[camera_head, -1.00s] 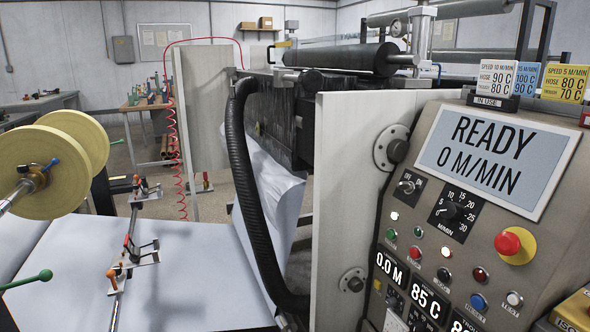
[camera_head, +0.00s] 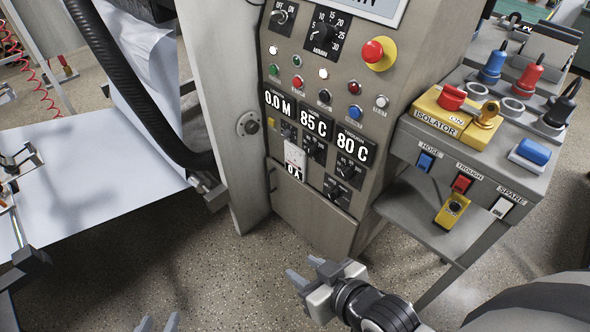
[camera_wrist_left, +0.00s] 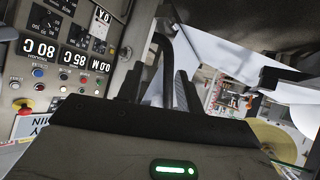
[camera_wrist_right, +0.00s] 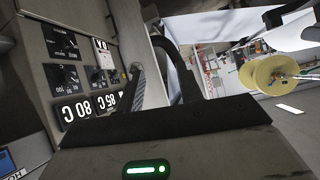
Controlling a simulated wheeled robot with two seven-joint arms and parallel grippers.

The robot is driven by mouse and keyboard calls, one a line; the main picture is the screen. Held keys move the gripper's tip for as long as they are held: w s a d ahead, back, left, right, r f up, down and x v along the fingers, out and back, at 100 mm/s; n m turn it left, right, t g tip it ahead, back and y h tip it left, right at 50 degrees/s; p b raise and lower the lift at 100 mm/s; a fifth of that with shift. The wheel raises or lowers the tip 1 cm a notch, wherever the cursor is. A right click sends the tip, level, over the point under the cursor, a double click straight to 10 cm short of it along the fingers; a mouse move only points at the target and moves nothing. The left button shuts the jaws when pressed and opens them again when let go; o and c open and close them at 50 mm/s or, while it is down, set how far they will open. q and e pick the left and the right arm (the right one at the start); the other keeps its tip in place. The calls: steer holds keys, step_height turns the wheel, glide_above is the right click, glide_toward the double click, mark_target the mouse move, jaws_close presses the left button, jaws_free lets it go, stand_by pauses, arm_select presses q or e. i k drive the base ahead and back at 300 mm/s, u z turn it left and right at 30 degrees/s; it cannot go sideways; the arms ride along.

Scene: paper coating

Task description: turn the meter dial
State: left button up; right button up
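A small yellow meter (camera_head: 446,219) with a round black dial (camera_head: 455,207) is at the front of the grey bench, below the red TROUGH socket. The dial's markings are too small to read. My right gripper (camera_head: 306,272) is open and empty, to the left of the meter and lower in the head view, apart from it. My left gripper (camera_head: 158,325) shows only its fingertips at the bottom edge of the head view; they are apart with nothing between them. The meter cannot be made out in either wrist view.
The machine's control panel (camera_head: 300,180) stands behind my right gripper, with knobs and displays reading 0.0 M, 85 C and 80 C. The bench holds a yellow isolator (camera_head: 436,118) and several coloured plugs. A white paper sheet (camera_head: 80,160) lies at left. Open floor (camera_head: 190,260) is in front.

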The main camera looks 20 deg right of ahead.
mark_target(334, 194)
steer(key=k, duration=0.45)
steer(key=u, duration=1.25)
steer(key=i, duration=1.05)
steer(key=z, duration=1)
steer(key=k, duration=0.8)
steer(key=z, duration=1.5)
steer(key=i, duration=0.55)
